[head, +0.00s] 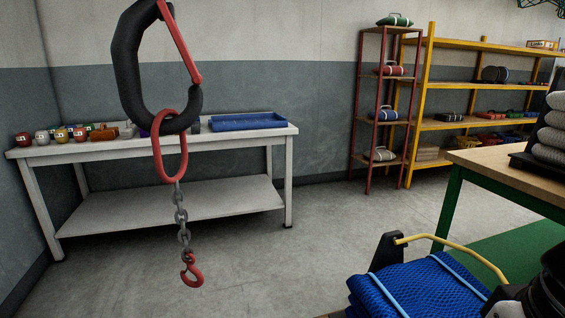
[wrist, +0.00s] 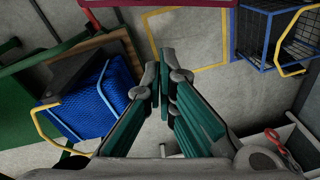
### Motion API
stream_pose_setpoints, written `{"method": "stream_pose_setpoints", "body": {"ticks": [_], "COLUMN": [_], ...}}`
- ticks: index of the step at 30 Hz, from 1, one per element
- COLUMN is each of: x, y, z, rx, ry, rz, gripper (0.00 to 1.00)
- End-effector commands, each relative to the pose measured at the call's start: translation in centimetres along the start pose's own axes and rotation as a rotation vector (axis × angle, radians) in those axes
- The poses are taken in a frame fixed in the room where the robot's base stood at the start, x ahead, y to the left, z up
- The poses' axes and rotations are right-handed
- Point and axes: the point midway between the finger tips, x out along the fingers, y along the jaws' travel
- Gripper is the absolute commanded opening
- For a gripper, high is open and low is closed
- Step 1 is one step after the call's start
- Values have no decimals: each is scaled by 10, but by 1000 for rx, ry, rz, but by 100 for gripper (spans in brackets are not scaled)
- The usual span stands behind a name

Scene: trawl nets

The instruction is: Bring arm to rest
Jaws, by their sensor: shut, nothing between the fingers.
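My gripper (wrist: 163,88) shows in the wrist view with its two teal-padded fingers drawn together and nothing between the tips. It hangs over open grey floor, apart from any object. In the head view only a dark part of my own arm shows at the lower right corner; the gripper is not seen there.
A blue net bundle (head: 412,290) with a yellow handle (head: 460,247) is close by at lower right. A large black link with red hook and chain (head: 182,222) hangs ahead. A white bench (head: 170,205), shelves (head: 470,83) and a blue-framed cage (wrist: 262,35) stand around clear floor.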

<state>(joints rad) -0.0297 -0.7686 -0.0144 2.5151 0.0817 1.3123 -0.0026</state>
Motion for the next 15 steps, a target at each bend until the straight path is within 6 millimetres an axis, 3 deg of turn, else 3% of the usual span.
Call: {"method": "stream_pose_setpoints", "body": {"ticks": [2, 15], "x": [14, -86], "y": [22, 13], "z": [26, 2], "rx": [0, -6], "ry": [-59, 59], "rz": [96, 90], "gripper": [0, 0]}}
